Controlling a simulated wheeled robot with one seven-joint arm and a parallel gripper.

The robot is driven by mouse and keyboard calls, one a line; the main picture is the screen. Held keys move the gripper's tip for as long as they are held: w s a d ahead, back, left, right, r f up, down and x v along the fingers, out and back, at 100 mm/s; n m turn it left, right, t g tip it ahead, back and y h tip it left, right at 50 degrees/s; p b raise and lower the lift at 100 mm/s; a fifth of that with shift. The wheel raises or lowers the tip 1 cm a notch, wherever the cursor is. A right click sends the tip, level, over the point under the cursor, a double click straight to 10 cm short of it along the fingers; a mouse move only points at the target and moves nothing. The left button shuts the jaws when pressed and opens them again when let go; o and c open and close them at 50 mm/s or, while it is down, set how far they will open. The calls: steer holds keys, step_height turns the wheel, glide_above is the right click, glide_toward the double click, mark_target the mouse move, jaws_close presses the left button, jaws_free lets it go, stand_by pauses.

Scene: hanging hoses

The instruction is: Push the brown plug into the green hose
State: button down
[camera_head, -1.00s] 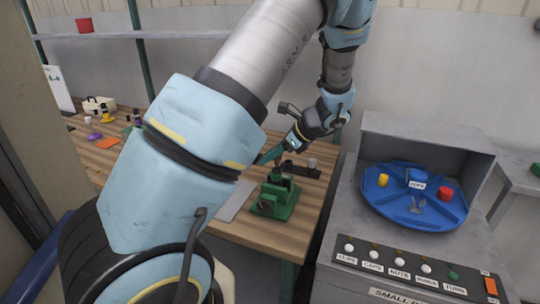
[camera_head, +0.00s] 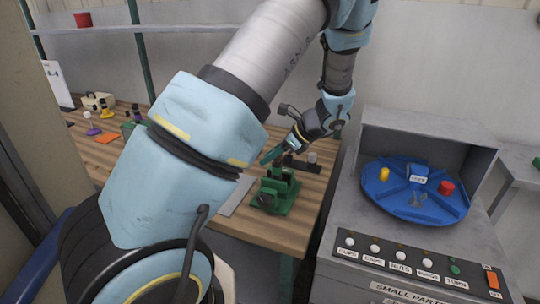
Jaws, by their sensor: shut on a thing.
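My gripper (camera_head: 268,157) is over the workbench, pointing down and left, just above and behind a green vise (camera_head: 274,196). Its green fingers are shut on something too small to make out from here. I cannot pick out the brown plug or the green hose for certain in this view. The vise stands near the front right part of the wooden bench (camera_head: 300,215). My own arm crosses the middle of the picture and hides much of the bench.
A black holder with a grey cap (camera_head: 312,157) lies right of the gripper. A grey parts machine with a blue turntable (camera_head: 415,207) stands at right. A shelf runs behind.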

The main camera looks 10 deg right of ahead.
steer(key=shift+f, duration=0.55)
steer(key=c, duration=0.5)
jaws_free()
steer(key=shift+d+b, duration=0.1)
steer(key=shift+b, duration=0.2)
steer(key=b+v, duration=0.2)
steer(key=v, duration=0.8)
steer(key=shift+d+r, duration=0.2)
steer(key=shift+r, duration=0.1)
steer(key=shift+s, duration=0.1)
steer(key=s+a+f+n+g+h, duration=0.1)
steer(key=s+a+n+h, duration=0.3)
steer(key=a+n, duration=0.6)
steer(key=s+a+f+n+g+h, duration=0.1)
steer(key=s+a+n+h, duration=0.3)
steer(key=s+a+n, duration=0.3)
steer(key=a+n, duration=0.4)
steer(key=n, duration=0.1)
steer(key=shift+a+f+n+g, duration=0.2)
steer(key=shift+n+g, duration=0.1)
steer(key=shift+g, duration=0.1)
